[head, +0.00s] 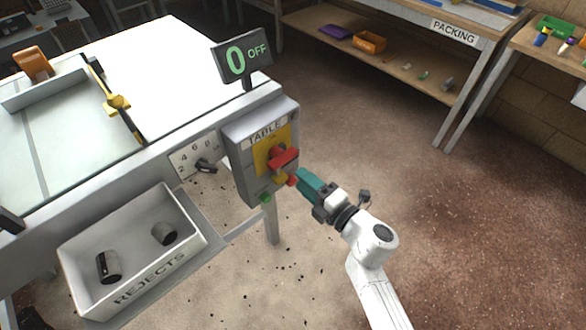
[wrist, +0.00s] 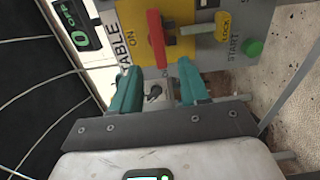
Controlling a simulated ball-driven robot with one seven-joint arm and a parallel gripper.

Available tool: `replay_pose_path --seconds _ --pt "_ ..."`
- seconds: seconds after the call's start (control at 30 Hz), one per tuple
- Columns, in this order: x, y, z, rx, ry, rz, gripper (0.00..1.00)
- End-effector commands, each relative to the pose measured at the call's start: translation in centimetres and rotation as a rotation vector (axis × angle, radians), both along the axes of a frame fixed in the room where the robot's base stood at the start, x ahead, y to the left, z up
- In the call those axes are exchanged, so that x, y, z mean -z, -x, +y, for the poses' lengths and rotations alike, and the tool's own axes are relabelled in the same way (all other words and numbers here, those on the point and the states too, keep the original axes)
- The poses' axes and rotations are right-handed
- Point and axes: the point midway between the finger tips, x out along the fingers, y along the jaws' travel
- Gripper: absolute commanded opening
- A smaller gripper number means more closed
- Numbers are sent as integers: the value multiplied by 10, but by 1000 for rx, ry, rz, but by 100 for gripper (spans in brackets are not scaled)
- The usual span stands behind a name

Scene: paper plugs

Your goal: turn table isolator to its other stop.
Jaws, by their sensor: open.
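The table isolator is a red bar handle (head: 284,158) on a yellow plate (head: 262,160), on the front of a grey switch box (head: 240,165). In the wrist view the red handle (wrist: 157,40) stands upright in the picture, with ON printed to its left. A yellow LOCK tag (wrist: 222,26) lies to its right. My gripper (head: 299,176) is just in front of the box, at its lower right. In the wrist view its teal fingers (wrist: 157,72) are apart with nothing between them, and the handle's near end is just beyond the tips. I cannot tell any contact.
A sign (head: 243,57) reads 0 OFF above the box. A green START button (wrist: 254,48) is beside the LOCK tag. A black dial knob (head: 205,166) is left of the box. Floor at right is clear.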

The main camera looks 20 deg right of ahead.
Motion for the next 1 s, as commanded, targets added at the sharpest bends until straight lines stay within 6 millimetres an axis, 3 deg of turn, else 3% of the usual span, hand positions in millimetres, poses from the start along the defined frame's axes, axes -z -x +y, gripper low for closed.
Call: replay_pose_path --seconds 0.1,0.3,0.87,1.0 --pt "0 17 -5 1 -1 1 45" --pt "0 28 -9 1 0 0 45" --pt "0 28 -10 6 -3 1 45" --pt "-9 27 -27 94 -49 9 45"
